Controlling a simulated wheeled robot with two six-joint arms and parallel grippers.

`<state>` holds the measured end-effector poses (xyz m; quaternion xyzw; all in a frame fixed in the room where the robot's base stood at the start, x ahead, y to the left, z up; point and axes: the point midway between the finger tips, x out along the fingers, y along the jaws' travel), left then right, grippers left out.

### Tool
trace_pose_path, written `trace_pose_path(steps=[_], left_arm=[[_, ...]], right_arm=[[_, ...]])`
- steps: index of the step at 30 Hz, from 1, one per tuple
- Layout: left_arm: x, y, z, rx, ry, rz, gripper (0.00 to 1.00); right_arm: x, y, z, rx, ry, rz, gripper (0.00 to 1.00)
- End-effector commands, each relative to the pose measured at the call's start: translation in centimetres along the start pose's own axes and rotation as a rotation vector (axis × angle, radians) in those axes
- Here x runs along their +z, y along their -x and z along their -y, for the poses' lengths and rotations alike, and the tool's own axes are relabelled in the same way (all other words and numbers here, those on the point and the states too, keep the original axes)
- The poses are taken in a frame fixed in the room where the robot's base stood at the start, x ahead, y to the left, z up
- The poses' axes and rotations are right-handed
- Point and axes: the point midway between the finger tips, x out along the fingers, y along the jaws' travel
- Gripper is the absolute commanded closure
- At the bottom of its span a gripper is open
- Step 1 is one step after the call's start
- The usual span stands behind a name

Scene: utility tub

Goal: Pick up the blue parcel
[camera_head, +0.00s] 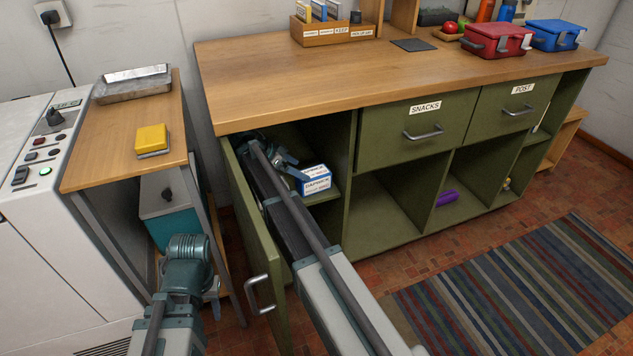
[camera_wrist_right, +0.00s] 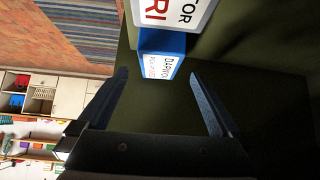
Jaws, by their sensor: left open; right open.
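The blue parcel (camera_head: 317,183) is a small blue box with white printed labels, inside the open left compartment of the green cabinet. It also shows at the top of the right wrist view (camera_wrist_right: 163,42), ahead of the fingers and apparently in line with the gap between them. My right gripper (camera_head: 290,168) is inside the compartment, just left of the parcel. Its two fingers (camera_wrist_right: 158,75) are spread with nothing held; whether they touch the parcel I cannot tell. My left gripper (camera_head: 212,288) is low at the left, outside the cabinet, near the side table.
The green cabinet door (camera_head: 252,240) stands open left of my right arm. The wooden counter (camera_head: 300,85) is above the parcel, and a compartment wall (camera_head: 347,185) is to its right. A side table (camera_head: 100,160) with a yellow block stands left. A striped rug (camera_head: 520,290) lies right.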

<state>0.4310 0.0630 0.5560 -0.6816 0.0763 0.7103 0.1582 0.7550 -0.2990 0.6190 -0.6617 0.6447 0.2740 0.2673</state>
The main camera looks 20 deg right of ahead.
Motion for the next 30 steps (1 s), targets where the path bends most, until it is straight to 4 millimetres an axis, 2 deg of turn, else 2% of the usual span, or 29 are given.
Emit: trace_pose_path(steps=[4, 13, 22, 30], left_arm=[[-0.1, -1.4, -0.1, 0.000, -0.002, -0.001, 0.54], [-0.2, -1.8, -0.2, 0.001, -0.004, -0.002, 0.54], [-0.3, -4.3, -0.6, 0.004, -0.008, -0.004, 0.54], [-0.3, -4.2, -0.6, 0.004, -0.009, -0.004, 0.54]], right_arm=[[0.1, -1.9, 0.0, 0.000, 0.000, 0.000, 0.00], [-0.3, -2.9, 0.0, -0.001, 0.001, 0.000, 0.00], [-0.8, -7.0, -0.1, -0.001, 0.001, 0.000, 0.00], [-1.1, -7.1, -0.1, -0.002, 0.002, 0.000, 0.00]])
